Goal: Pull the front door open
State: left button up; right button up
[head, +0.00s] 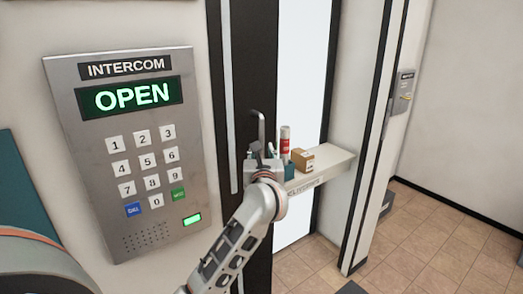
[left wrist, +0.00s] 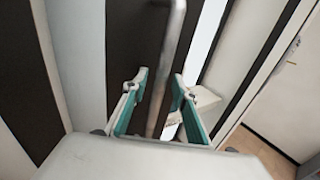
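The front door has a dark stile (head: 251,50) and a bright pane (head: 303,70) to its right. Its upright grey bar handle (head: 262,126) stands on the stile. My left gripper (head: 264,160) is at the handle's lower part, partly hidden behind its own wrist. In the left wrist view, my left gripper (left wrist: 158,88) is open, with teal-lined fingers on both sides of the handle (left wrist: 170,50). Gaps show between bar and fingers, and I cannot tell whether either touches it. My right gripper is not in view.
A steel intercom (head: 85,230) on the left wall reads OPEN. A pale shelf (head: 335,160) right of the handle holds a red-and-white can (head: 285,140) and a small brown box (head: 303,160). A grey wall unit (head: 402,92) hangs further right. Tiled floor (head: 440,235) is clear at right.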

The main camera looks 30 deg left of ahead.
pick_arm(q)
jog(key=v, duration=1.1)
jog(key=shift+s+d, duration=0.1)
